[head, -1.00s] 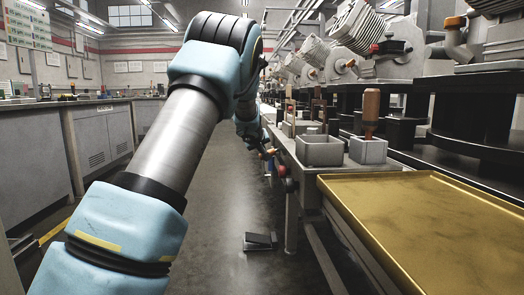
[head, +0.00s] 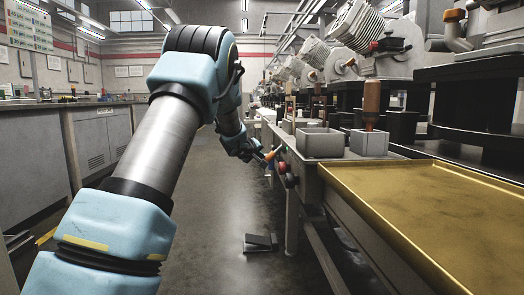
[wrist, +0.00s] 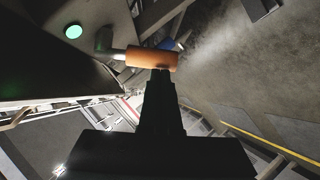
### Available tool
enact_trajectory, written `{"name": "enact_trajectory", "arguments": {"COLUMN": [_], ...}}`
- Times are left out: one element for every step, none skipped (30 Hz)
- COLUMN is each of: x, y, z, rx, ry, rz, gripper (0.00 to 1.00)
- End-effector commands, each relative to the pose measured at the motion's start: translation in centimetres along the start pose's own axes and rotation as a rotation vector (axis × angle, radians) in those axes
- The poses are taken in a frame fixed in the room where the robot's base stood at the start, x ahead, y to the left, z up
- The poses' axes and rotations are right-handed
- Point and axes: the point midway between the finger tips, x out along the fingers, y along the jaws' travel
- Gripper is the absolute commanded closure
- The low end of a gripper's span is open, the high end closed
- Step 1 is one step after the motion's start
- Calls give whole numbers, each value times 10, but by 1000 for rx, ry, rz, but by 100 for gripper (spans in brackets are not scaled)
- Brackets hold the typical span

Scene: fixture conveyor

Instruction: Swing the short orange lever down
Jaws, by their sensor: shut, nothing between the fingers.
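The short orange lever (head: 271,155) sticks out from the front side of the bench in the head view. In the wrist view its orange handle (wrist: 145,58) lies across the picture, with a grey stem at its left end. My gripper (wrist: 160,74) is shut and empty, and its dark fingertips are right at the handle's edge; I cannot tell whether they touch it. In the head view my gripper (head: 261,159) is small and dark beside the lever, and its fingertips are hard to make out.
A green button (wrist: 73,31) is on the panel near the lever. A brass-coloured tray (head: 420,205) and grey boxes (head: 320,143) are on the bench.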

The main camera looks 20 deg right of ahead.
Motion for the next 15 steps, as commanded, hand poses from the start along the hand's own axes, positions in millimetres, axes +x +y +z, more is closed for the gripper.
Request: {"name": "enact_trajectory", "arguments": {"x": [2,3,5,6,7,9,10,12,14,15,17,19,20,22,24], "y": [-7,-8,-10,-11,-13,-15,-16,-17,-19,-20,-21,-22,-24,-24,-25], "z": [3,5,6,9,11,13,15,18,20,23,25,28,31,33,36], "rx": [-43,-67,-99,-122,-147,-178,-202,-226,-258,-281,-305,-334,-357,-380,-407], "ry": [-1,-1,0,-1,-1,-1,-1,-2,-1,-2,-2,-2,-2,-2,-2], "rz": [21,38,59,74,89,111,128,143,164,180,196,217,231,247,266], "gripper": [100,100,100,100,100,100,100,100,100,100,100,100,100,100,100]}}
